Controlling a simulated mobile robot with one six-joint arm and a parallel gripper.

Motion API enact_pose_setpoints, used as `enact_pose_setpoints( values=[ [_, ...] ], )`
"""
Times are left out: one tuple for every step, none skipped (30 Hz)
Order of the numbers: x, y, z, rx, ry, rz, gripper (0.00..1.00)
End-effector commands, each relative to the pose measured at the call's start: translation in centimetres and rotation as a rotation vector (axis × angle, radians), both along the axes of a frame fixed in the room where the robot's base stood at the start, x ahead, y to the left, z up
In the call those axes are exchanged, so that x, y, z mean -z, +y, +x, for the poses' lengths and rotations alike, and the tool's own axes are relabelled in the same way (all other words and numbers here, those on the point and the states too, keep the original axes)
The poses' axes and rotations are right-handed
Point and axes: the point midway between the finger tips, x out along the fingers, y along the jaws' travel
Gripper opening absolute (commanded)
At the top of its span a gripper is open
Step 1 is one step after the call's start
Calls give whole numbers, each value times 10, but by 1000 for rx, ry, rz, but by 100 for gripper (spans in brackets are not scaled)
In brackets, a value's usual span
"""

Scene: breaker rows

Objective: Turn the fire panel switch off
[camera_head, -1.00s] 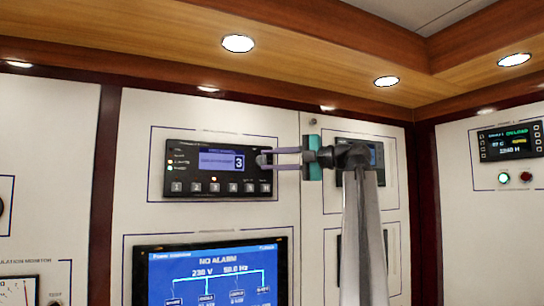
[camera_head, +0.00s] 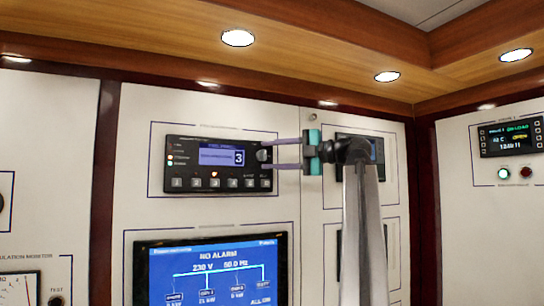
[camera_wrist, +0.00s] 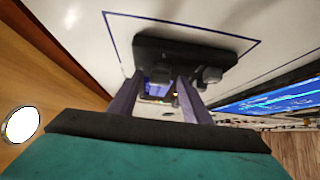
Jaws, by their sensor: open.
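A black panel (camera_head: 218,166) with a blue screen showing a 3 and a row of small grey buttons is on the white wall in the head view. Its small heading is too blurred to read surely. A small grey knob (camera_head: 262,155) is at its right edge. My gripper (camera_head: 266,154) is open, its two purple-grey fingers level and pointing left, the tips above and below the knob in the picture. In the wrist view the fingers of my gripper (camera_wrist: 157,82) point at the panel (camera_wrist: 182,48), and a grey knob (camera_wrist: 212,75) shows right of the right finger. Contact cannot be told.
A large blue screen (camera_head: 212,272) reading NO ALARM is below the panel. Another dark panel (camera_head: 374,152) is partly hidden behind my arm. A third display (camera_head: 508,138) with a lit green light (camera_head: 503,173) is on the right wall. A wooden ledge (camera_head: 330,68) runs above.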

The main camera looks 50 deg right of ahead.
Motion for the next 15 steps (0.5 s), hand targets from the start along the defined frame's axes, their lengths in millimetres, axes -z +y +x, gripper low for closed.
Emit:
enact_pose_setpoints(
  values=[
    [0,-1,-2,1,0,0,44],
    [0,-2,-4,1,0,0,44],
    [0,-3,-6,1,-1,0,44],
    [0,-4,-8,1,-1,0,44],
    [0,-5,-11,1,-1,0,44],
    [0,-7,-15,1,-1,0,44],
    [0,-8,-18,2,-1,0,44],
    [0,-9,-21,2,0,0,44],
    [0,-11,-26,2,0,0,44],
    [0,-13,-29,2,0,0,44],
    [-1,-14,-33,2,0,0,44],
    [-1,-17,-38,2,-1,0,44],
    [-1,-18,-42,2,-1,0,44],
    [-1,-19,-45,2,-1,0,44],
    [0,-21,-49,2,0,0,44]
  ],
)
